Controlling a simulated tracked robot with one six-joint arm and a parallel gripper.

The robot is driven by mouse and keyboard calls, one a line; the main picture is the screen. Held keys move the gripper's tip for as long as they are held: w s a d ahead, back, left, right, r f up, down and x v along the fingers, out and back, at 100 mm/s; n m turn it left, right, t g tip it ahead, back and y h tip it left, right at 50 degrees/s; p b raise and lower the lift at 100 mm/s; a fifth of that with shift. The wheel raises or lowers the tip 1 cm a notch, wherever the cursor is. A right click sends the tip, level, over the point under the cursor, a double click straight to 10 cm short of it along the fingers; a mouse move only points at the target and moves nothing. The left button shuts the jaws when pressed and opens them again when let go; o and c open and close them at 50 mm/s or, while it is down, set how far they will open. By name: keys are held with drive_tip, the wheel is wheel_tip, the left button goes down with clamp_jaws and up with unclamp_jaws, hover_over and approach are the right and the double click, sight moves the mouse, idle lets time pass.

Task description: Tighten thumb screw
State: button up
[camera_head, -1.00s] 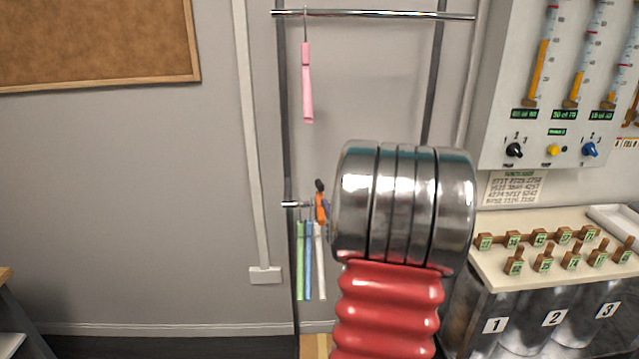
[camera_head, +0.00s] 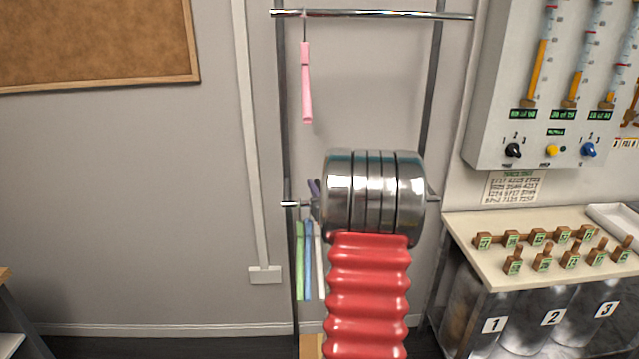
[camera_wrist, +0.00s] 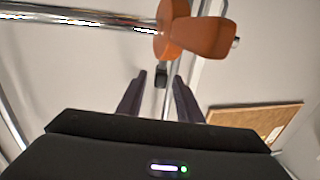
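An orange clamp (camera_wrist: 190,35) sits on the metal bar (camera_wrist: 90,17) at the top of the wrist view. A small dark knob (camera_wrist: 161,77), likely the thumb screw, hangs below it, its tip toward me. My gripper (camera_wrist: 159,80) is open, its dark fingers left and right of the knob with gaps visible on both sides. I cannot tell how deep the knob lies between them. In the head view my arm hides the clamp and the knob, and only a dark bit of my gripper (camera_head: 314,190) shows at the lower rail (camera_head: 288,204).
A bench (camera_head: 470,222) with tagged wooden pieces stands right.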

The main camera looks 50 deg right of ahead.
drive_tip(key=shift+x, duration=1)
drive_tip(key=shift+c, duration=0.5)
clamp_jaws()
